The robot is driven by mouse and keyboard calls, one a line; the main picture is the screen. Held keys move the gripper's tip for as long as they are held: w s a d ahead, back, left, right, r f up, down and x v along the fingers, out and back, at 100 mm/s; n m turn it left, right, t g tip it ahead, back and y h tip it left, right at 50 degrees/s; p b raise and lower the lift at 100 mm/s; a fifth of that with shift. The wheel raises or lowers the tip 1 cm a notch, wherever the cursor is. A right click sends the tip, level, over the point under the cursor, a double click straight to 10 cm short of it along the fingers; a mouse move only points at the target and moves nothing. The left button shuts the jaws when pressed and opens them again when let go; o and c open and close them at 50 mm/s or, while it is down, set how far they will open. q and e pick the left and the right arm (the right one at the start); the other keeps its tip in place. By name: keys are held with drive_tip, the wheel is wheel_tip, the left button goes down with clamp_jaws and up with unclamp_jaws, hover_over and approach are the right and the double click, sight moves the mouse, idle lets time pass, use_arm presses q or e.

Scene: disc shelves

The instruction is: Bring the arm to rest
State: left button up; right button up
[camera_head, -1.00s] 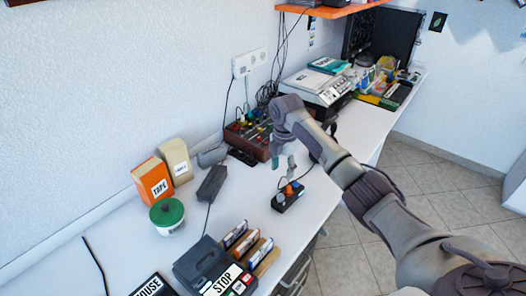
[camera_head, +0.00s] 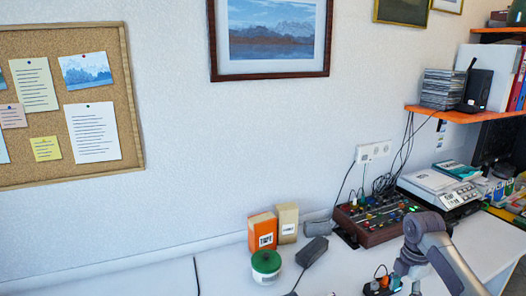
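My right arm comes in from the lower right. Its gripper (camera_head: 406,266) points down over the white desk (camera_head: 225,275), beside a small dark box with orange and blue parts on top (camera_head: 381,286). The fingers are small and partly cut off by my wrist, so I cannot tell whether they are open or shut. Nothing is clearly seen in them. My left gripper is not in view.
A mixer panel (camera_head: 372,222), an orange tape box (camera_head: 262,232), a tan box (camera_head: 287,222), a green-lidded tub (camera_head: 266,267) and a black adapter (camera_head: 311,252) stand along the wall. An orange shelf (camera_head: 455,114) juts out at right.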

drive_tip(key=s+a+f+m+t, duration=0.1)
drive_tip(key=s+a+f+m, duration=0.5)
drive_tip(key=s+a+f, duration=0.8)
drive_tip(key=s+a+r+m+t, duration=0.1)
drive_tip(key=s+r+m, duration=0.2)
drive_tip(key=s+m, duration=0.6)
drive_tip(key=s+a+r+m+t, duration=0.2)
drive_tip(key=s+r+m, duration=0.15)
drive_tip(key=s, duration=0.95)
wheel_tip(320, 180, down, 25)
drive_tip(key=g, duration=0.2)
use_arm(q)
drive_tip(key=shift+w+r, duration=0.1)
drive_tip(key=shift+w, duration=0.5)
use_arm(e)
drive_tip(key=s+d+f+g, duration=0.1)
drive_tip(key=s+d+f, duration=0.2)
drive_tip(key=s+f, duration=1.4)
drive_tip(key=shift+s+f, duration=0.35)
drive_tip(key=shift+f, duration=0.1)
